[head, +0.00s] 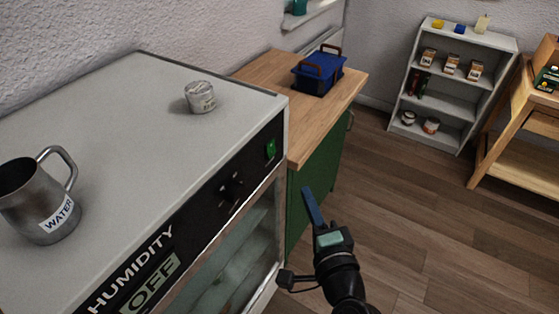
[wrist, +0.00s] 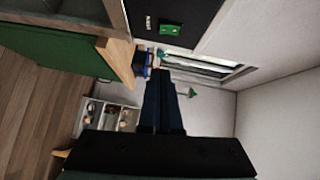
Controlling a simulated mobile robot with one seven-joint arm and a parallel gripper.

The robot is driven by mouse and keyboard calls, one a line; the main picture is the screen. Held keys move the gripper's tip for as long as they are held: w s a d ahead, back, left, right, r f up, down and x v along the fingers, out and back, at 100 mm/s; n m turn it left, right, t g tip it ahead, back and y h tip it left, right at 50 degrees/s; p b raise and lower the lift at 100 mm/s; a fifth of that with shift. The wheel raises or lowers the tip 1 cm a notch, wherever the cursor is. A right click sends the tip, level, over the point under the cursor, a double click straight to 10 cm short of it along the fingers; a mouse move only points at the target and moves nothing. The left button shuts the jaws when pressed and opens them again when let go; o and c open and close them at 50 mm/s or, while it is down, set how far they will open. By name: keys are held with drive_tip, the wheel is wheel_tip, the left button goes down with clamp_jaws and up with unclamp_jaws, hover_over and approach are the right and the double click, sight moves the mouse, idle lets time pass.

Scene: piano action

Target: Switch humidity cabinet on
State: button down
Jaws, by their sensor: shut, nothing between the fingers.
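The humidity cabinet (head: 160,110) stands at the left in the head view, with a grey top and a black front panel. The panel reads HUMIDITY, and its label (head: 150,283) says OFF. A green switch (head: 270,149) sits at the panel's right end; it also shows in the wrist view (wrist: 169,28), near the top. Dark knobs (head: 231,188) sit between label and switch. My gripper (head: 308,192) is shut and empty, in front of the cabinet's right end, below and to the right of the switch and apart from it. In the wrist view my gripper's fingers (wrist: 161,82) point up the picture.
A metal WATER jug (head: 40,205) and a small white tub (head: 200,97) stand on the cabinet. A wooden-topped green cupboard (head: 320,195) adjoins it, carrying a blue box (head: 318,74). A white shelf (head: 455,85) and a wooden stand (head: 520,150) are beyond. The floor at right is clear.

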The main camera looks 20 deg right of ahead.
drive_tip(key=p, duration=0.1)
approach(275, 152)
drive_tip(key=w+d, duration=0.2)
drive_tip(key=d, duration=0.1)
drive_tip(key=w, duration=0.1)
drive_tip(key=w+a, duration=0.1)
drive_tip(key=w+a+p, duration=0.1)
drive_tip(key=w, duration=0.1)
drive_tip(key=shift+a+f, duration=0.1)
drive_tip(key=shift+f, duration=0.15)
drive_tip(key=shift+f, duration=0.1)
drive_tip(key=shift+w+a+m+b, duration=0.15)
drive_tip(key=shift+m+b, duration=0.15)
drive_tip(key=shift+b, duration=0.8)
